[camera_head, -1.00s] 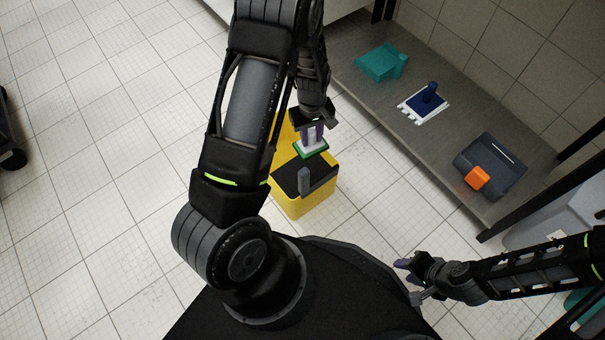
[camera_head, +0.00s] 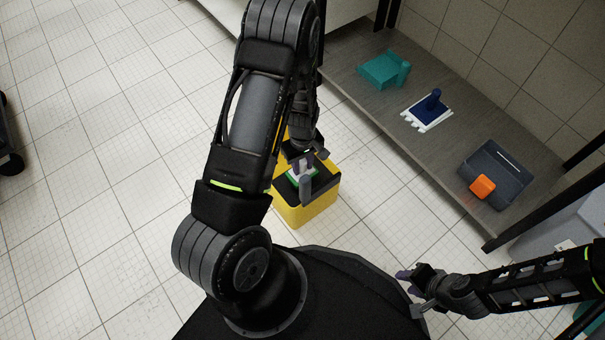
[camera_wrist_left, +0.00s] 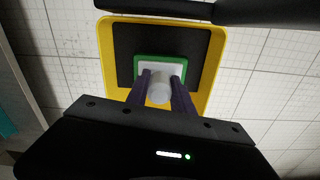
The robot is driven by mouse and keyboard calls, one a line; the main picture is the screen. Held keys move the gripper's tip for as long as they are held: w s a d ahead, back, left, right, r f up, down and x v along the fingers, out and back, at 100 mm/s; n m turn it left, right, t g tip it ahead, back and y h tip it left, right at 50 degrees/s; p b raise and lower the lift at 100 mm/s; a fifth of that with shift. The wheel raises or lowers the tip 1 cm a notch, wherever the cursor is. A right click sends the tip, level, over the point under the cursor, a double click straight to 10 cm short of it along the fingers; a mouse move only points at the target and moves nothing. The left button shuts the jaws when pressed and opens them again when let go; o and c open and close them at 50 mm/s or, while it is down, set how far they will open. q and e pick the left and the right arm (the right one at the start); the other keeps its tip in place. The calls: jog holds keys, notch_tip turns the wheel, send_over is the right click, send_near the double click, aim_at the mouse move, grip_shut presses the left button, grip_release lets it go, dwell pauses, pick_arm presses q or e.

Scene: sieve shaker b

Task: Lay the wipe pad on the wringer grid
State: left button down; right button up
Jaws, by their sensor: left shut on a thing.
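The wipe pad (camera_head: 290,179) is a green-edged white block with a pale round knob. My left gripper (camera_head: 303,165) is shut on its knob; in the left wrist view, the purple fingers (camera_wrist_left: 161,88) sit on both sides of it. The pad's green rim (camera_wrist_left: 137,62) shows over the black wringer grid (camera_wrist_left: 124,45) inside the yellow bucket (camera_head: 306,214). My right gripper (camera_head: 408,283) is open and empty, away from the bucket.
A grey shelf (camera_head: 400,135) at the right holds a teal block (camera_head: 380,70), a blue-handled white pad (camera_head: 428,112) and a dark tray (camera_head: 500,172) with an orange block (camera_head: 482,187).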

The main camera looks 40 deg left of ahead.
aim_at(302, 172)
pick_arm(q)
jog(key=shift+f+b, duration=0.8)
jog(key=shift+f, duration=1.05)
jog(key=shift+f, duration=0.25)
jog(key=c, duration=1.1)
grip_release()
jog(key=shift+r, duration=0.1)
notch_tip(302, 172, up, 12)
jog(key=p, duration=0.5)
jog(key=shift+r, duration=0.15)
